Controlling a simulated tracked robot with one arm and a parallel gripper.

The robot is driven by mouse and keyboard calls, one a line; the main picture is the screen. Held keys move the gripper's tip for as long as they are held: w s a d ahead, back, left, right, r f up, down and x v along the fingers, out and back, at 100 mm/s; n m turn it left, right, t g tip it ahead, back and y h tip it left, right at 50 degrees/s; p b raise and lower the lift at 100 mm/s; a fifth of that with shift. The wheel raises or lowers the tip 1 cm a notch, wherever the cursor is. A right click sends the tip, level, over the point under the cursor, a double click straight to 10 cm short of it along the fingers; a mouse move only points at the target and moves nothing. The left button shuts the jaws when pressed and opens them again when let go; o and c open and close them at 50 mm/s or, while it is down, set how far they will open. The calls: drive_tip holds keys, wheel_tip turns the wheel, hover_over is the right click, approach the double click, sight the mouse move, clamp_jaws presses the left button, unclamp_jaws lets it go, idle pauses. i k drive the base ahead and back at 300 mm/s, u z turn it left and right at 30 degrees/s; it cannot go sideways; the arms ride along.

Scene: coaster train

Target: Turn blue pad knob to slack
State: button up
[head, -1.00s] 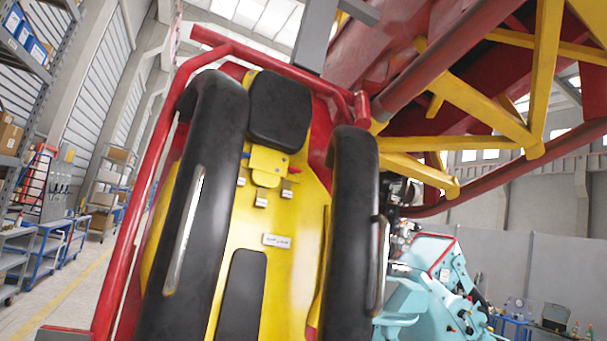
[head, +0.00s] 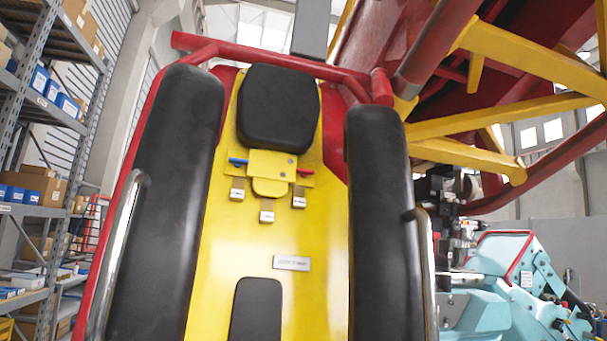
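The blue knob (head: 238,161) is a small blue bar on the left of a yellow bracket (head: 272,166), just below the black headrest (head: 278,108) of the coaster seat. It lies nearly level in the picture. A matching red knob (head: 304,172) sits on the bracket's right side. Small labelled blocks hang below: one under the blue side (head: 237,190), one in the middle (head: 267,211) and one under the red side (head: 299,198). Their lettering is too small to read. My gripper is not in view.
Black padded restraints stand left (head: 168,200) and right (head: 385,220) of the yellow seat back (head: 230,255), with metal handles outside. Red tubing and yellow beams (head: 480,120) cross above right. Shelving (head: 45,130) stands left; a teal machine (head: 510,270) stands lower right.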

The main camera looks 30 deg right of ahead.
sight(238, 163)
drive_tip(key=z, duration=0.15)
drive_tip(key=i, duration=1)
drive_tip(key=u, duration=0.05)
